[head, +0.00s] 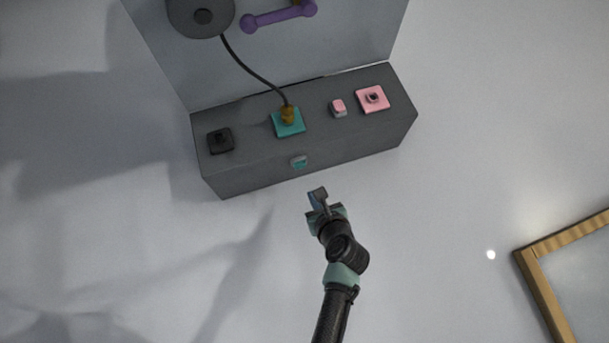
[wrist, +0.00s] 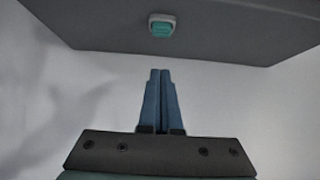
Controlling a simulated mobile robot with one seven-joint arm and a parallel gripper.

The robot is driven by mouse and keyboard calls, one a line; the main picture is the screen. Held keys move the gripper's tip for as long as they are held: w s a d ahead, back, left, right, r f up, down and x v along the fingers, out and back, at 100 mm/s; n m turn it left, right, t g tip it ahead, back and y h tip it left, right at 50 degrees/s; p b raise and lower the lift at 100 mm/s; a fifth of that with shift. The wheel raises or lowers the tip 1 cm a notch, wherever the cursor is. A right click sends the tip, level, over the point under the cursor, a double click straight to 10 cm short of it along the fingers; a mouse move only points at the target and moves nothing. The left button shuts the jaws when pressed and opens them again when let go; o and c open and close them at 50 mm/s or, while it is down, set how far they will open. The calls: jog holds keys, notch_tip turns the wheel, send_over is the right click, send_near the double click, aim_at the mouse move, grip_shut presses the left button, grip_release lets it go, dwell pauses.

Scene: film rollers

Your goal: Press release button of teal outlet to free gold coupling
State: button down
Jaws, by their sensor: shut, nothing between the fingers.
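The teal outlet (head: 290,126) is a square plate on top of the dark grey box. The gold coupling (head: 288,113) stands upright in it, with a black cable running from it. A teal release button (head: 299,162) in a light housing is on the front face of the box, below the teal outlet. The button also shows in the wrist view (wrist: 161,28), top centre. My gripper (head: 317,192) is in front of the box, apart from the button. Its two blue fingers (wrist: 160,72) are shut together with nothing between them. The outlet and coupling are out of the wrist view.
The grey box (head: 350,152) also bears a black outlet (head: 221,140), a pink outlet (head: 373,98) and a pink button (head: 338,108). A back panel holds a grey reel (head: 202,14) and a purple handle (head: 280,15). A wooden frame (head: 545,300) is at lower right.

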aim_at(301, 168)
jog(key=w+a+f+b, duration=0.2)
jog(key=w+f+b, duration=0.2)
jog(key=w+b, duration=0.2)
jog(key=shift+w+a, duration=0.25)
jog(key=shift+w, duration=0.55)
jog(key=shift+r, duration=0.15)
